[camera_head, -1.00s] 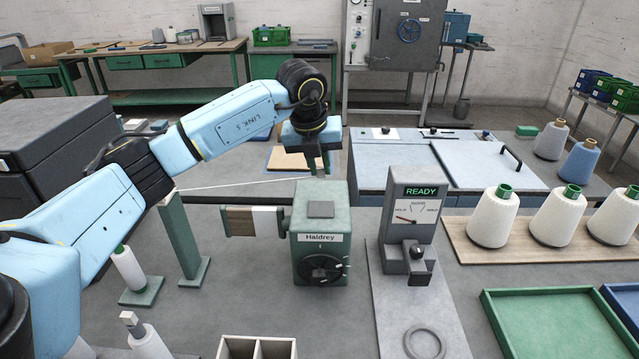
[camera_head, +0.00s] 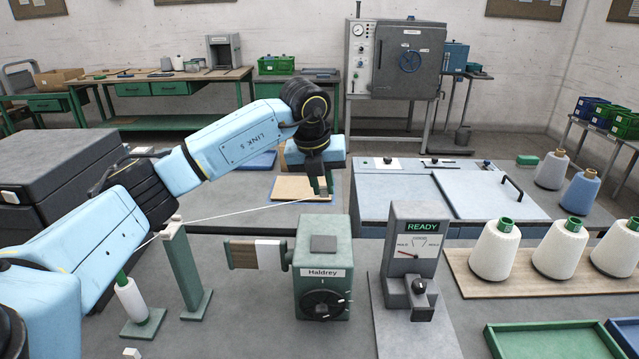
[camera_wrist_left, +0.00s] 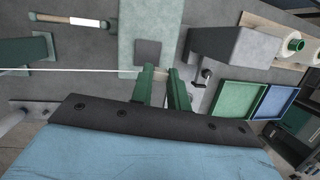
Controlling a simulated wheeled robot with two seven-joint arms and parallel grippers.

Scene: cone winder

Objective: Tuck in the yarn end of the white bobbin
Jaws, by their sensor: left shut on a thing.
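A white bobbin with a green tip (camera_head: 131,300) stands on a small green base at the left in the head view. Another white-wound piece (camera_head: 270,253) sits sideways at the left of the green Haldrey machine (camera_head: 323,250). A white yarn (camera_head: 235,213) runs from behind my arm past the top of the green post (camera_head: 184,265) to my left gripper (camera_head: 324,190). That gripper is shut on the yarn above and behind the machine. In the wrist view the taut yarn (camera_wrist_left: 75,71) comes from the left to the green fingers. The yarn's very end is too small to tell.
A grey gauge unit (camera_head: 418,245) reading READY stands right of the machine. Several white cones (camera_head: 495,250) stand on a wooden board (camera_head: 470,280) at the right. A green tray (camera_head: 545,340) lies in front. A grey case (camera_head: 55,170) stands at the left.

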